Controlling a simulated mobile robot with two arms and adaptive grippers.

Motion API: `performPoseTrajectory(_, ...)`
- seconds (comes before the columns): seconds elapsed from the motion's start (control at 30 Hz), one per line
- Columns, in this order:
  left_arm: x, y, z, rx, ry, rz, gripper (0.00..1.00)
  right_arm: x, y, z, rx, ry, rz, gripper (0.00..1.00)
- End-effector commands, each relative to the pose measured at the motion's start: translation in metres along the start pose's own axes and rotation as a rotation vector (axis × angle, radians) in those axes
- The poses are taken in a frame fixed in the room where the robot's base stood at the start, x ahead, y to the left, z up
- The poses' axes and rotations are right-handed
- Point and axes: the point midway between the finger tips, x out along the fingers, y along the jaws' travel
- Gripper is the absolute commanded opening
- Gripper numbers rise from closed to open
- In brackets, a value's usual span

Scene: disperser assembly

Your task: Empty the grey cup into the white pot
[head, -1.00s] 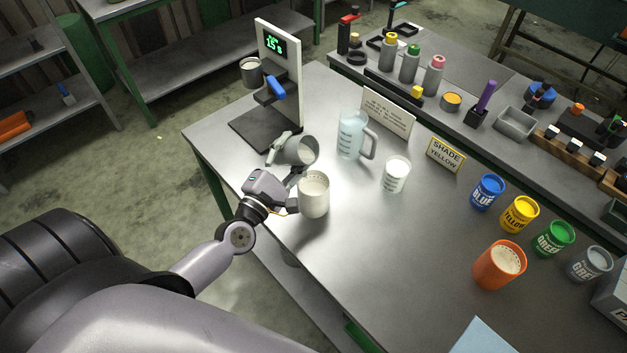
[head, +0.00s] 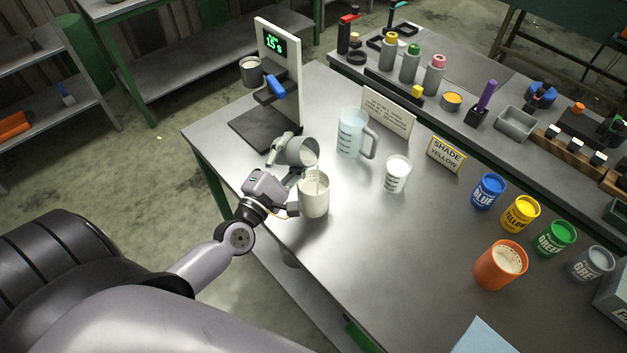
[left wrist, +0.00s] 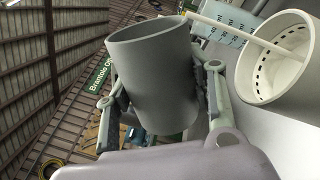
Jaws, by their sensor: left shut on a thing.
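My left gripper (head: 286,165) is shut on the grey cup (head: 296,151) and holds it tipped above the table. The cup's mouth leans right, over the white pot (head: 314,203), and a thin pale stream runs from its rim into the pot. In the left wrist view the grey cup (left wrist: 155,75) sits between both fingers, and the stream crosses into the open white pot (left wrist: 265,85) at right. The pot stands upright on the table, apart from the cup. The inside of the cup is mostly hidden. My right gripper is not in view.
A clear measuring jug (head: 350,135) and a beaker of white liquid (head: 396,174) stand right of the pot. A scale stand (head: 265,125) is behind the cup. An orange pot (head: 499,266) and several paint cans stand further right. The table's front middle is clear.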

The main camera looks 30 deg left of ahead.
Motion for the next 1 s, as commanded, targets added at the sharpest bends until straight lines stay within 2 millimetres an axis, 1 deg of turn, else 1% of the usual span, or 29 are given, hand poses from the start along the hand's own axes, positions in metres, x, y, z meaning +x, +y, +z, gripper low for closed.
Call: performPoseTrajectory(1.0,-0.0001,-0.0015,-0.0009,0.052,-0.007,0.001,0.16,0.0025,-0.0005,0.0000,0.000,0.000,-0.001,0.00)
